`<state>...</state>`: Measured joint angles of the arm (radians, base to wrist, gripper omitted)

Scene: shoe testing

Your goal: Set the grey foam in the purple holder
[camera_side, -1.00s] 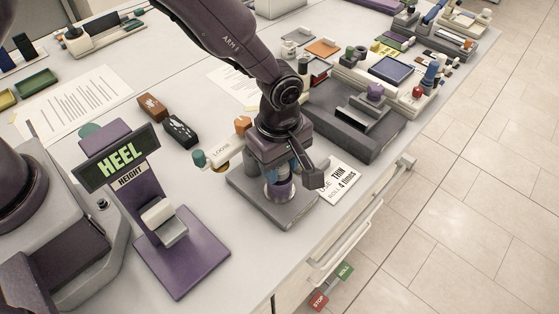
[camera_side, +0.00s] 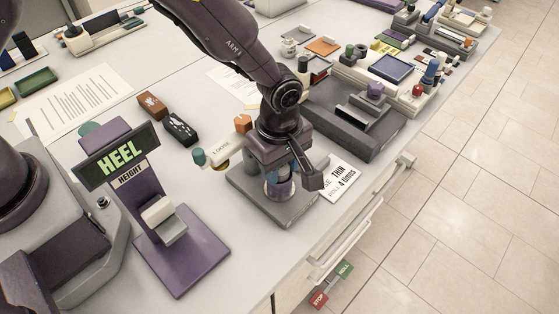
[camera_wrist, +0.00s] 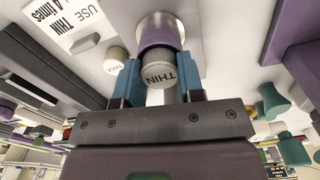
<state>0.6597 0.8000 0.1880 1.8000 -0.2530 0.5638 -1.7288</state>
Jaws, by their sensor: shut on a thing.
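The purple holder (camera_wrist: 160,32), a round upright cup, is directly beyond the foam in the wrist view. The foam is lined up with the holder and overlaps its near end; I cannot tell how deep it sits. In the side view the holder (camera_side: 281,189) stands on a dark grey base plate under my gripper (camera_side: 284,168), which hides the foam there.
A second pale cylinder (camera_wrist: 116,57) stands beside the left finger. A card reading USE THIN (camera_side: 341,184) lies right of the base plate. A white LOOSE piece (camera_side: 221,154) lies left. A purple HEEL HEIGHT stand (camera_side: 180,250) is front left, a grey block (camera_side: 350,128) behind right.

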